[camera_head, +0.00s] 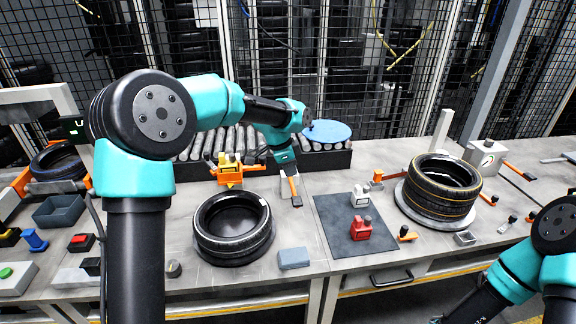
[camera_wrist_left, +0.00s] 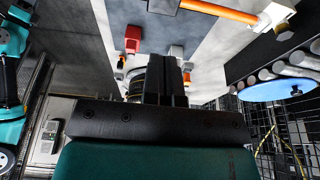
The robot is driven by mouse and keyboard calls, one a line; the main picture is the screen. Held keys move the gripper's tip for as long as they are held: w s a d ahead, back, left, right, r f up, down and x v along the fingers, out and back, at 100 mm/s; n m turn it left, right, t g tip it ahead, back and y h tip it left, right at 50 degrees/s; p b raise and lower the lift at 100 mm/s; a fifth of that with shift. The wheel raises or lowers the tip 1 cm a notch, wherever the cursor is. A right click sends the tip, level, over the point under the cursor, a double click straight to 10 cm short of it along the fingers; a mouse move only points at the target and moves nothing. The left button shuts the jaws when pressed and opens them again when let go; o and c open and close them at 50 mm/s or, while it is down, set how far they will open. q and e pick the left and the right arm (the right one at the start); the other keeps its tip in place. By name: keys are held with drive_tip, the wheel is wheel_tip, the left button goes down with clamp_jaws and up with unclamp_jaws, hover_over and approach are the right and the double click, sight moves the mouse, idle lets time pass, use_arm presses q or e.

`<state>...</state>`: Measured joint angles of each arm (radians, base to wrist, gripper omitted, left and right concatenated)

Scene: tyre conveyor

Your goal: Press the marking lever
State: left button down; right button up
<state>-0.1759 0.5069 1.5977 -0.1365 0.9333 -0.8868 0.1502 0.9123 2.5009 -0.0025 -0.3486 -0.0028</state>
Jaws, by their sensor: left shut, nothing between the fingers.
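A lever with an orange handle (camera_head: 294,186) stands on a small grey block at the back middle of the bench, which I take to be the marking lever. In the left wrist view my shut fingers (camera_wrist_left: 166,80) show side by side. An orange bar on a pale block (camera_wrist_left: 276,14) lies past them, toward the upper right. My right arm enters at the lower right; its gripper is out of view.
A tyre (camera_head: 233,228) lies in front of the lever. More tyres (camera_head: 442,188) are stacked at the right. A red stamp-like block (camera_head: 361,228) sits on a dark mat (camera_head: 345,245). A yellow-orange fixture (camera_head: 229,170) stands left of the lever, and a roller conveyor (camera_head: 333,160) runs behind.

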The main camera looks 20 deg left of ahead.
use_arm(q)
approach(298, 201)
drive_tip(key=x, duration=0.5)
drive_tip(key=shift+w+d, duration=0.1)
drive_tip(key=shift+w, duration=0.1)
drive_tip(key=shift+f, duration=0.85)
drive_tip(key=shift+d, duration=0.1)
